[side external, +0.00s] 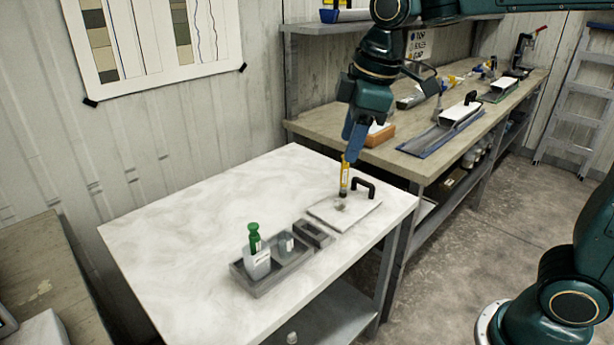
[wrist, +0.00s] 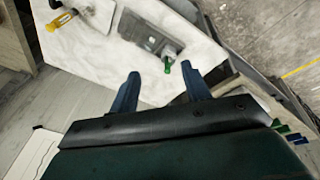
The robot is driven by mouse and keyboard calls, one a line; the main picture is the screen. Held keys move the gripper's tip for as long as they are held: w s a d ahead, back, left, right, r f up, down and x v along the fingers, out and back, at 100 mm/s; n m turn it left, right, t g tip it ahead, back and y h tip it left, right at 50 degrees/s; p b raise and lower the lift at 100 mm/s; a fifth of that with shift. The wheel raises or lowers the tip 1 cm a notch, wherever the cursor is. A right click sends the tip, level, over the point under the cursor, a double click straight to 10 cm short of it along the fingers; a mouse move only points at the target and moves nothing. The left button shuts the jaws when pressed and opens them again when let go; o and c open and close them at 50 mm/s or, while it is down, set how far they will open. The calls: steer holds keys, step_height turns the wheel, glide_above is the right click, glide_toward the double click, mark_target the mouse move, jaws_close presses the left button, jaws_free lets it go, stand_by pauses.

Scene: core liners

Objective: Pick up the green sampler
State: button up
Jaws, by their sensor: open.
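The green sampler (side external: 254,238) stands upright in a white cup (side external: 257,263) in a grey tray (side external: 262,290) on the white marbled table. Its lower part is hidden by the cup. It also shows in the wrist view (wrist: 167,66), in the gap between my fingers but well beyond them. My gripper (side external: 352,140) is open and empty, high above the table's far right side, up and to the right of the sampler in the side view. Its two blue fingers are spread apart in the wrist view (wrist: 160,74).
The table's left side is clear. A cluttered wooden bench (side external: 400,150) stands behind.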

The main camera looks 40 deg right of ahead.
steer(key=w+a+f+n+g, duration=0.1)
steer(key=w+a+f+n, duration=0.35)
steer(key=w, duration=0.45)
steer(key=n+g, duration=0.2)
steer(key=n, duration=0.3)
glide_above(253, 226)
step_height(253, 226, down, 7)
steer(key=shift+f, duration=0.2)
steer(key=shift+f, duration=0.1)
steer(key=shift+f, duration=4.2)
steer(key=shift+w+f, duration=0.1)
steer(key=shift+f, duration=2.5)
